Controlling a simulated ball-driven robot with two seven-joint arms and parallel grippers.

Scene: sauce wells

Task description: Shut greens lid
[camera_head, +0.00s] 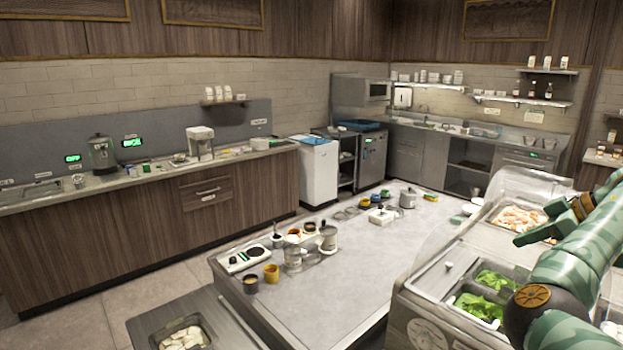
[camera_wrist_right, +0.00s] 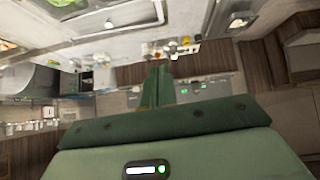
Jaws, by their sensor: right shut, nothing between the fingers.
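Leafy greens (camera_head: 480,307) lie in a well of the counter at the right, with more greens (camera_head: 494,280) in the well behind. A pale flat lid with a small white knob (camera_head: 448,266) appears to lie left of the greens, leaving them uncovered. The knob also shows in the right wrist view (camera_wrist_right: 109,24), near a patch of greens (camera_wrist_right: 60,2). My right gripper (camera_head: 522,239) is above and behind the greens, apart from the lid. In the wrist view its fingers (camera_wrist_right: 160,68) are together and empty. My left gripper is not in view.
A clear curved guard (camera_head: 432,240) stands along the counter's left side. A pan of orange-pink food (camera_head: 518,217) lies behind the greens. The island table (camera_head: 330,290) holds cups and jars, with bare space in its middle.

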